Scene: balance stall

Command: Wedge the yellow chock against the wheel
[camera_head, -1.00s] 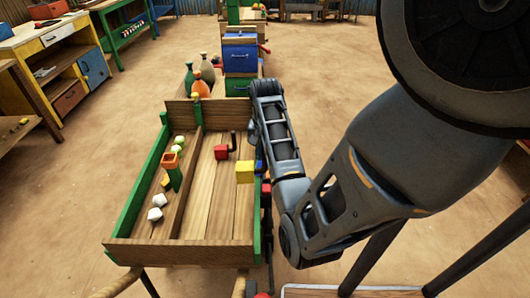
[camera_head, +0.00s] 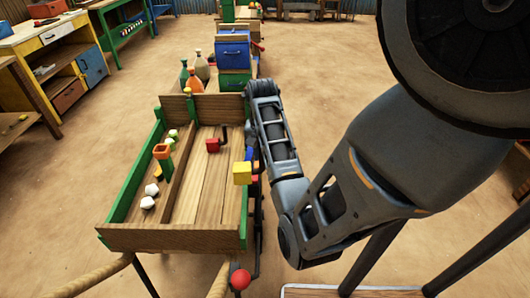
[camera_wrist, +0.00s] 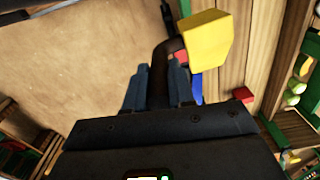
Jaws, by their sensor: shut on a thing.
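The yellow chock (camera_head: 242,172) is a block beside the right side of the wooden tray cart. In the wrist view the yellow chock (camera_wrist: 207,38) is in front of my gripper (camera_wrist: 160,85), at the end of a dark bent handle (camera_wrist: 161,68). My gripper's fingers are shut on that handle.
Bottles (camera_head: 202,67) and a blue box (camera_head: 234,50) stand behind. A red ball (camera_head: 241,279) is at the near end. Floor is clear left.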

